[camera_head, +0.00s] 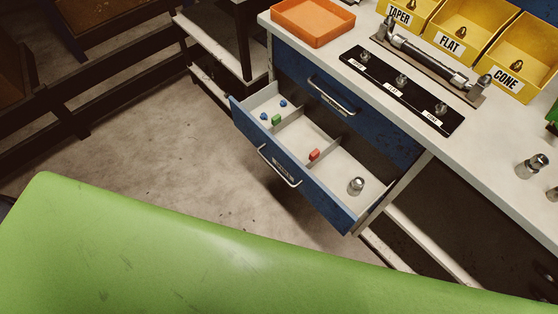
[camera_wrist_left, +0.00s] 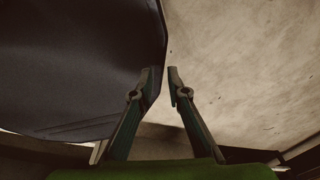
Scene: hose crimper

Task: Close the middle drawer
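The open drawer (camera_head: 328,203) is blue-fronted and juts out from the workbench in the head view. Its bar handle (camera_head: 279,168) is on the front face. Inside are several blue pieces and a green piece (camera_head: 276,120) at the left, a red piece (camera_head: 314,155) in the middle and a metal fitting (camera_head: 356,185) at the right. Another blue drawer front with a handle (camera_head: 332,97) sits above it, shut. My left gripper (camera_wrist_left: 163,79) shows only in the left wrist view, fingers apart and nothing between them, over the floor beside a dark surface. My right gripper is not in view.
On the white benchtop (camera_head: 493,168) are an orange tray (camera_head: 313,20), yellow bins (camera_head: 471,31) and a black strip (camera_head: 403,91) with metal fittings. A large green surface, seemingly mine, covers the front of the head view. The floor (camera_head: 140,152) left of the drawer is clear.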

